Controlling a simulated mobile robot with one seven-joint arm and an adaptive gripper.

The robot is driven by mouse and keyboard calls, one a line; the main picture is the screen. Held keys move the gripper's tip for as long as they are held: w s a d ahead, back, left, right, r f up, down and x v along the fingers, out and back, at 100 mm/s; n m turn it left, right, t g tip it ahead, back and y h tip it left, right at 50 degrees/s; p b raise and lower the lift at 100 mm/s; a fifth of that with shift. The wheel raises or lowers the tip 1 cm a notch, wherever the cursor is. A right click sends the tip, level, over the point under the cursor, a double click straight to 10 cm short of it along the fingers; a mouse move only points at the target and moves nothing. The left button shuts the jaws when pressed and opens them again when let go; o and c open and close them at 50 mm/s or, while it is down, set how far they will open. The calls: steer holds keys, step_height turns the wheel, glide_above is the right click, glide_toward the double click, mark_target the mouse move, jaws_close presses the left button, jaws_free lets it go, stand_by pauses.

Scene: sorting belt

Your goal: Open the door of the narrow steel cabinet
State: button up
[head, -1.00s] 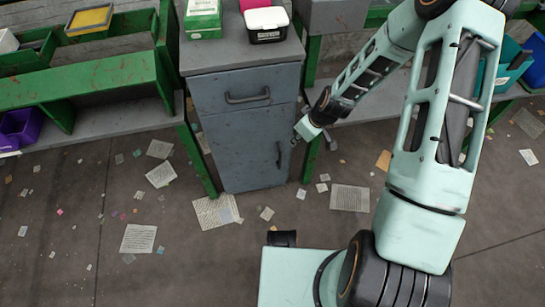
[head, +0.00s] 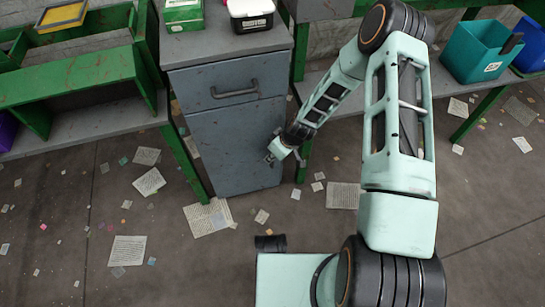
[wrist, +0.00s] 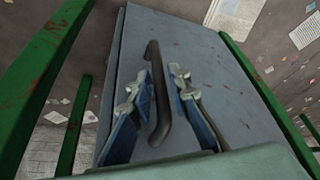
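The narrow steel cabinet (head: 225,53) is grey, with a drawer (head: 235,88) above a tall door (head: 230,150). The door looks flush with the front, with no clear gap. Its dark bar handle (wrist: 155,90) shows in the wrist view; in the head view my gripper covers it. My gripper (head: 274,154) is at the right side of the door. In the wrist view my gripper (wrist: 158,80) has its blue-sided fingers apart, one on each side of the handle. Space shows between the right finger and the handle; I cannot tell whether the left finger touches it.
A green box (head: 184,13) and a white-lidded container (head: 251,14) stand on the cabinet. Green-framed benches (head: 80,85) flank it, with a teal bin (head: 480,48) at the right. Paper scraps (head: 208,217) litter the floor; the floor before the cabinet is otherwise open.

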steer(key=shift+f, duration=0.1)
steer(key=shift+c, duration=0.5)
jaws_close()
